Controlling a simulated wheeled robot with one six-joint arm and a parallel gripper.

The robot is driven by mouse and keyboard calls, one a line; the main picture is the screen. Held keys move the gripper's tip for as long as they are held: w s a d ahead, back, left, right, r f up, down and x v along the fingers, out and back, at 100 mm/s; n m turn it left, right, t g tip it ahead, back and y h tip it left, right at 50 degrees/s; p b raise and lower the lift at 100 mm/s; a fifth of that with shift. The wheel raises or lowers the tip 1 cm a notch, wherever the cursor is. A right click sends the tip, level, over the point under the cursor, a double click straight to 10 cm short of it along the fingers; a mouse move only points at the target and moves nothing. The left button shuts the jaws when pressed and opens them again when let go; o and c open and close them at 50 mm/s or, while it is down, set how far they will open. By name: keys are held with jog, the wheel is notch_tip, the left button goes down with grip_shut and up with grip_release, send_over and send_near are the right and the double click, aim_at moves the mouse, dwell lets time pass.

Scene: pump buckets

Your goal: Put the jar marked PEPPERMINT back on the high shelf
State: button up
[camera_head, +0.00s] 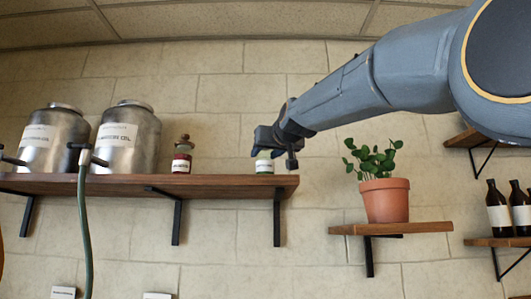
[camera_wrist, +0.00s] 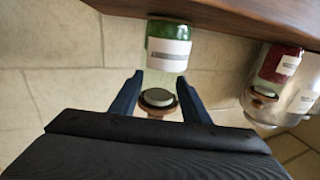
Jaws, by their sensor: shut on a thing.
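A small jar (camera_head: 264,166) with pale green contents and a white label is at the right end of the high wooden shelf (camera_head: 225,184). My gripper (camera_head: 268,150) reaches it from above right and is shut on its top. In the wrist view, which is upside down, the green jar (camera_wrist: 168,48) shows with its round lid between my fingers (camera_wrist: 158,98). Its base is at the shelf's surface; I cannot tell whether it rests on it or hovers just above. Its label is too small to read. It looks upright.
A red jar (camera_head: 182,156) stands on the same shelf to the left, with two metal tanks (camera_head: 127,138) beyond it. A potted plant (camera_head: 386,199) sits on a lower shelf to the right. Dark bottles (camera_head: 500,209) stand farther right. Shelf space between the two jars is clear.

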jog(key=shift+r, duration=0.1)
jog(key=o, duration=1.3)
jog(key=b+v, duration=0.5)
jog(key=v, duration=0.7)
jog(key=shift+s, duration=0.1)
